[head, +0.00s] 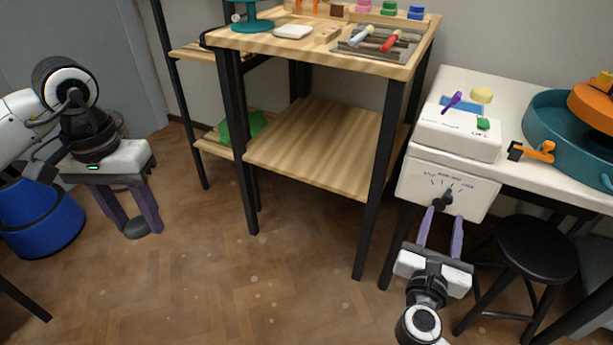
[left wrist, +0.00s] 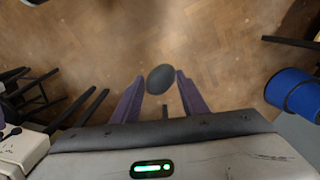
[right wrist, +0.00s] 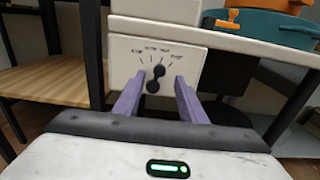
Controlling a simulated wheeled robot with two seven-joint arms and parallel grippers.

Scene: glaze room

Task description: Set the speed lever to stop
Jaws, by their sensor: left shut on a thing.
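The speed lever (head: 447,196) is a black handle on the white front panel (head: 472,199) of the bench at the right. In the right wrist view the lever (right wrist: 154,82) points nearly straight up, leaning slightly right, at the middle of a fan of marks. The small labels are hard to read. My right gripper (head: 443,214) is open in front of the panel, its purple fingers on either side of the lever with visible gaps. My left gripper (head: 139,226) is shut on a dark grey oval thing (left wrist: 160,78), held over the floor at the left.
A white control box (head: 455,135) sits above the panel, with an orange clamp (head: 533,152) and teal basin (head: 560,125) beside it. A black stool (head: 536,248) stands right of my right gripper. A wooden table (head: 310,150) stands in the middle; a blue bin (head: 42,220) is at left.

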